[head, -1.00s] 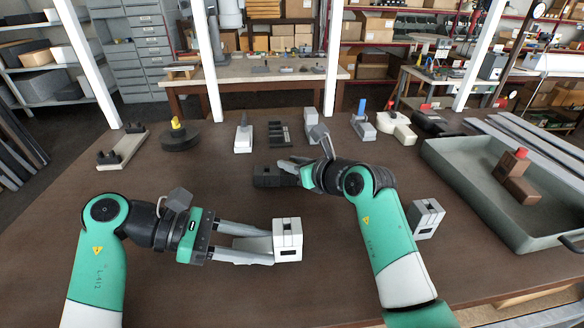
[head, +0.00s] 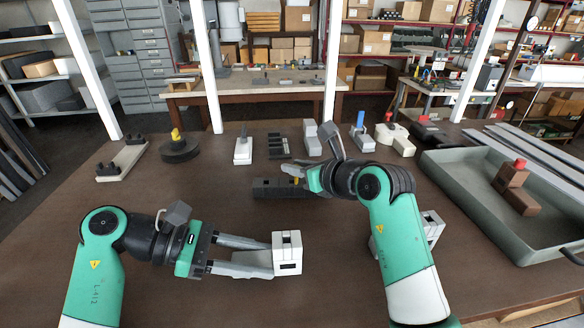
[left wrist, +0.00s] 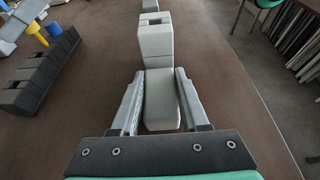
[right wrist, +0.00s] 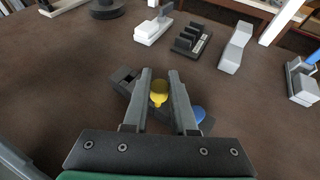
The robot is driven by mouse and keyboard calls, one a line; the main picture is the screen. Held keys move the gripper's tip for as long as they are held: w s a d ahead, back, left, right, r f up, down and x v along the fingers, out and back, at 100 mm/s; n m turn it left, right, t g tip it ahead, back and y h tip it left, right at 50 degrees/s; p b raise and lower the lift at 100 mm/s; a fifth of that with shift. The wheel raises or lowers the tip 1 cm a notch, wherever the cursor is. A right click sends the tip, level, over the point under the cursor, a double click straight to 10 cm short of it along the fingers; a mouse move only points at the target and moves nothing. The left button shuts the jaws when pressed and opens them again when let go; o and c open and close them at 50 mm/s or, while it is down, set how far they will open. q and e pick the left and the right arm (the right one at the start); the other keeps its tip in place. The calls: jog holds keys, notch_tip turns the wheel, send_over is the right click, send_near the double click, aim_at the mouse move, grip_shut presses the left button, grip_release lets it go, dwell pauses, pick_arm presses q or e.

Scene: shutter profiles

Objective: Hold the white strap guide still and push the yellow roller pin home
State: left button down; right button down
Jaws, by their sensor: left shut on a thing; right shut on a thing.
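The white strap guide (head: 287,255) is a blocky piece with a dark slot. It stands on the bench at front centre. My left gripper (head: 272,258) is shut on its lower part, with one finger on each side in the left wrist view (left wrist: 160,100). The yellow roller pin (right wrist: 158,93) is between the fingers of my right gripper (right wrist: 160,80), which is shut on it. The pin is over a dark slotted rack (head: 268,188), with a blue piece (right wrist: 199,114) close by. I cannot tell whether the pin is clear of the rack.
A second white block (head: 432,226) is partly hidden behind my right arm. A grey tray (head: 470,190) with a brown red-topped block (head: 510,180) is at right. A black disc (head: 180,150) and several fixtures line the back. The bench between rack and guide is clear.

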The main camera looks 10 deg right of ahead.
jog(key=s+d, duration=0.2)
jog(key=s, duration=0.2)
jog(key=s+d, duration=0.3)
jog(key=s, duration=0.2)
jog(key=s+d, duration=0.2)
jog(key=s, duration=0.3)
jog(key=shift+s+d, duration=0.1)
jog(key=shift+d, duration=0.15)
jog(key=shift+s+a+f, duration=0.15)
jog(key=shift+s+f, duration=0.05)
jog(key=shift+f, duration=0.1)
jog(key=shift+s+a+f+n+g+y, duration=0.1)
jog(key=shift+a+f+n+g+y, duration=0.15)
jog(key=shift+a+n+y, duration=0.3)
jog(key=s+a+r+n+g+y, duration=0.3)
jog(key=a+r+n, duration=0.1)
jog(key=a+r, duration=0.75)
jog(key=shift+m, duration=0.25)
jog(key=f, duration=0.3)
jog(key=d+f, duration=0.1)
jog(key=f, duration=0.5)
jog(key=shift+w+d, duration=0.15)
jog(key=shift+d, duration=0.15)
jog(key=shift+f, duration=0.4)
